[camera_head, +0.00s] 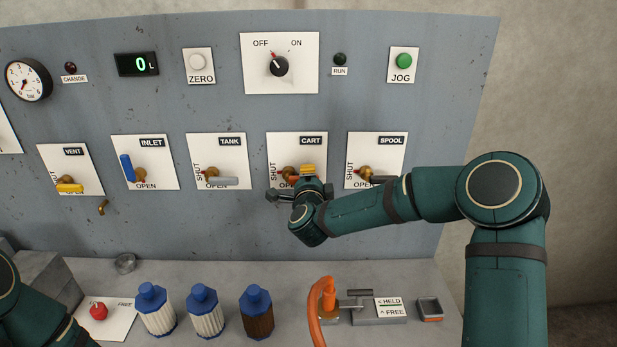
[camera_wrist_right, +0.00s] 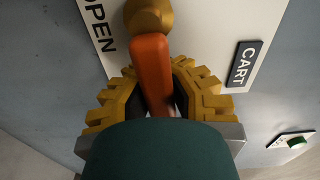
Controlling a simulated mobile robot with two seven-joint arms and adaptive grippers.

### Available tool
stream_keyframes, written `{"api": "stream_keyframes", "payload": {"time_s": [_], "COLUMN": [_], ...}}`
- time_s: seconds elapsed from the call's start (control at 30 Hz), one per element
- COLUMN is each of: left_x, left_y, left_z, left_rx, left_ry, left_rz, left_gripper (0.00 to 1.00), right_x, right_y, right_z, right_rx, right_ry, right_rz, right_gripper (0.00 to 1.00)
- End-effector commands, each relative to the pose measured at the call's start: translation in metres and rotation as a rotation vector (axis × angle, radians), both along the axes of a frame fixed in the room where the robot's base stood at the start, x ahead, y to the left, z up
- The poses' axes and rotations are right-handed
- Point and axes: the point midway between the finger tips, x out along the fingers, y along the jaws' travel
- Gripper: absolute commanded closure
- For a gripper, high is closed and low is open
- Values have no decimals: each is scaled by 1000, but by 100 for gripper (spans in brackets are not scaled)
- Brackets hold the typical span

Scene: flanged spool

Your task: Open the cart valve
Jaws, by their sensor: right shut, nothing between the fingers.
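The cart valve is on the white CART plate (camera_head: 287,143), with a brass hub (camera_head: 289,172) and an orange lever. In the right wrist view the lever (camera_wrist_right: 152,72) runs from its hub (camera_wrist_right: 148,17) toward my gripper. By the labels, it points to the right as the head camera sees the panel. My right gripper (camera_head: 308,173) is at this lever and covers most of it in the head view. Its yellow fingers show on either side of the lever in the wrist view (camera_wrist_right: 158,92). It is shut, gripping nothing. My left gripper is out of view.
The SPOOL valve (camera_head: 367,172) is close on the right, partly behind my right arm; the TANK valve (camera_head: 213,174) is on the left. Below, the bench holds several blue-capped bottles (camera_head: 205,312) and an orange hose fitting (camera_head: 329,293).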

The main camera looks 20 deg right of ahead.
Motion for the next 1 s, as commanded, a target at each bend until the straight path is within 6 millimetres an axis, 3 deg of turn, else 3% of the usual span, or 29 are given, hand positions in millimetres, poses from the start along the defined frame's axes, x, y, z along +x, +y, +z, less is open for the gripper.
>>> {"api": "stream_keyframes", "payload": {"time_s": [0.53, 1.0], "left_x": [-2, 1], "left_y": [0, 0], "left_z": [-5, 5], "left_rx": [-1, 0], "left_ry": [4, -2], "left_rz": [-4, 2], "left_gripper": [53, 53], "right_x": [1, 5], "right_y": [10, 26], "right_z": [21, 38], "right_rx": [-442, -872], "right_ry": [130, 253], "right_rz": [8, 13], "right_gripper": [100, 100]}}
